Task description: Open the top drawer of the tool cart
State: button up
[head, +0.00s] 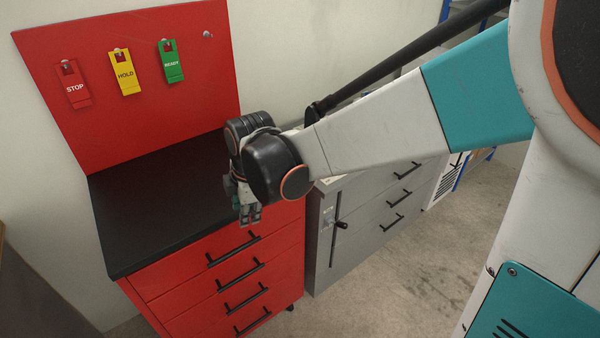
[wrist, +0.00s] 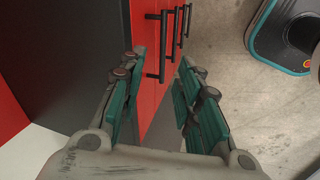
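The red tool cart (head: 190,290) has a black top (head: 140,215) and several drawers, which look closed. Its top drawer has a black bar handle (head: 233,252) across the red front. In the wrist view the top handle (wrist: 162,48) shows ahead, between the directions of the two fingertips. My gripper (head: 250,216) points down near the front edge of the cart top, above the right end of the top handle. In the wrist view my gripper (wrist: 163,62) is open, its green-padded fingers apart with nothing held. It appears to be apart from the handle.
A red back panel (head: 120,120) rises behind the cart top, with STOP, HOLD and READY tags (head: 123,72) on it. A grey drawer cabinet (head: 375,215) stands close on the right. The concrete floor (head: 400,280) in front is clear.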

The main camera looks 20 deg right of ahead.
jog(key=s+d+r+m+t+p, duration=0.3)
jog(key=s+d+r+m, duration=0.7)
jog(key=s+m, duration=0.4)
jog(key=shift+r+m+h, duration=0.4)
jog(key=shift+r+m, duration=0.35)
jog(key=shift+m, duration=0.05)
jog(key=shift+s, duration=0.1)
